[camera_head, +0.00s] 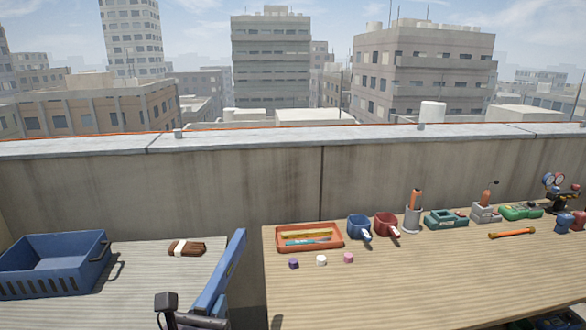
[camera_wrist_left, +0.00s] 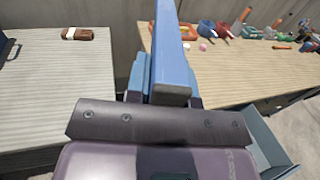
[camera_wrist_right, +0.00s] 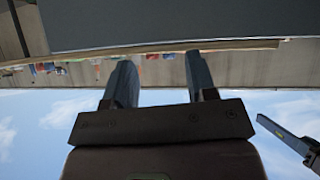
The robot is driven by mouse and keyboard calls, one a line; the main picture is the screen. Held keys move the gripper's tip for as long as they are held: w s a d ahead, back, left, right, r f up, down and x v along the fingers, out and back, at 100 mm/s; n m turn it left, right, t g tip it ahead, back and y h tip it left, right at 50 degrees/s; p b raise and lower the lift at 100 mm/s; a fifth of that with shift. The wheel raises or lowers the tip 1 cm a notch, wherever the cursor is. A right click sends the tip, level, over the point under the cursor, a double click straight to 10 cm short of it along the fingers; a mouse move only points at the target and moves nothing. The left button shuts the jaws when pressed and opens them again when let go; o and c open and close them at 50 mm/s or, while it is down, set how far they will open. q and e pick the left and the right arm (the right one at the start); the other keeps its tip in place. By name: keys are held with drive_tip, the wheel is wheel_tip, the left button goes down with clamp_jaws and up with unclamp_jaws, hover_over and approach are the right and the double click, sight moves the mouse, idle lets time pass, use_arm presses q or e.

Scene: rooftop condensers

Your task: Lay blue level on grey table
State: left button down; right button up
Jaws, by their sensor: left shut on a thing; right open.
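The blue level (camera_head: 222,275) is a long straight bar. My left gripper (camera_head: 198,314) is shut on it and holds it in the air, slanting, in front of the gap between the tables. In the left wrist view the level (camera_wrist_left: 169,45) points away between the fingers. The grey table (camera_head: 140,275) is at the left of the head view and also shows in the left wrist view (camera_wrist_left: 50,95). My right gripper (camera_wrist_right: 161,85) is open and empty in the right wrist view, which looks upside down; it cannot be made out in the head view.
A blue crate (camera_head: 55,282) and a brown strapped bundle (camera_head: 187,248) rest on the grey table, with bare top around them. The wooden table (camera_head: 420,280) at right carries an orange tray (camera_head: 281,246), mugs (camera_head: 359,238) and several tools along its back. A concrete wall (camera_head: 250,185) stands behind.

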use_arm(q)
drive_tip(key=s+a+f+n+y, duration=0.1)
drive_tip(key=s+a+f+y, duration=0.1)
drive_tip(key=a+f, duration=0.2)
drive_tip(key=shift+a+f+n+y, duration=0.3)
drive_tip(key=shift+a+f, duration=0.05)
drive_tip(key=shift+a, duration=0.9)
